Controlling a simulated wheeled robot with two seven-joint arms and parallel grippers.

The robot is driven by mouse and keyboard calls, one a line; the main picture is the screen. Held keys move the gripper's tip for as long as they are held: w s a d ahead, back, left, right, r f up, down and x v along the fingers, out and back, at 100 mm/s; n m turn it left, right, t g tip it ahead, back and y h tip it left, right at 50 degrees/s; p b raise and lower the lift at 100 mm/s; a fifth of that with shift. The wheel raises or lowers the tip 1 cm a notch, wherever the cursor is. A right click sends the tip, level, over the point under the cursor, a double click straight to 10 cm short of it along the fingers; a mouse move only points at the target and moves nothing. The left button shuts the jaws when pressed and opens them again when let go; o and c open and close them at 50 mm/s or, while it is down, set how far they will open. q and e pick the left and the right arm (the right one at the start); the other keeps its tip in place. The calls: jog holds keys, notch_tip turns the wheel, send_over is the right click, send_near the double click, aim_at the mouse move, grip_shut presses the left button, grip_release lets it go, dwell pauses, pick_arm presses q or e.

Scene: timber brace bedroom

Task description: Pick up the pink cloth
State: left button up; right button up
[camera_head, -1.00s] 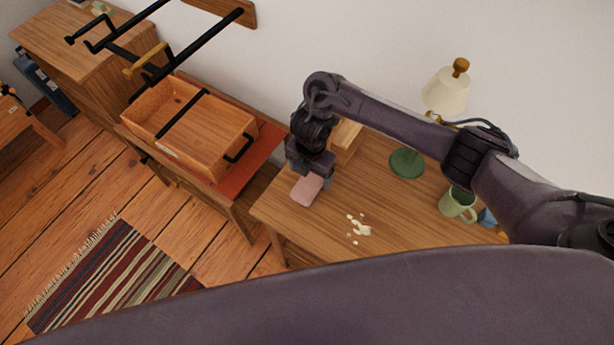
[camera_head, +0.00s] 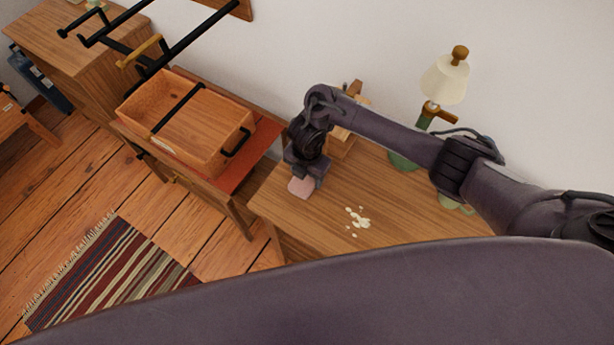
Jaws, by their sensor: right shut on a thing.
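The pink cloth (camera_head: 301,187) is at the left end of the wooden table (camera_head: 385,215), partly hidden under my right gripper (camera_head: 303,176). My right gripper points down over it and is shut on it. I cannot tell whether the cloth still touches the tabletop. My left gripper does not show.
A lamp with a cream shade (camera_head: 445,80) and a wooden object (camera_head: 342,140) stand behind my right arm. A wooden crate (camera_head: 190,120) sits on a red-topped stand at left. A striped rug (camera_head: 110,275) lies on the floor.

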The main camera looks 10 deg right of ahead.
jog(key=shift+c, duration=0.9)
jog(key=shift+r, duration=0.1)
jog(key=shift+r, duration=0.5)
notch_tip(320, 180, up, 19)
jog(key=p, duration=0.8)
jog(key=shift+f, duration=0.1)
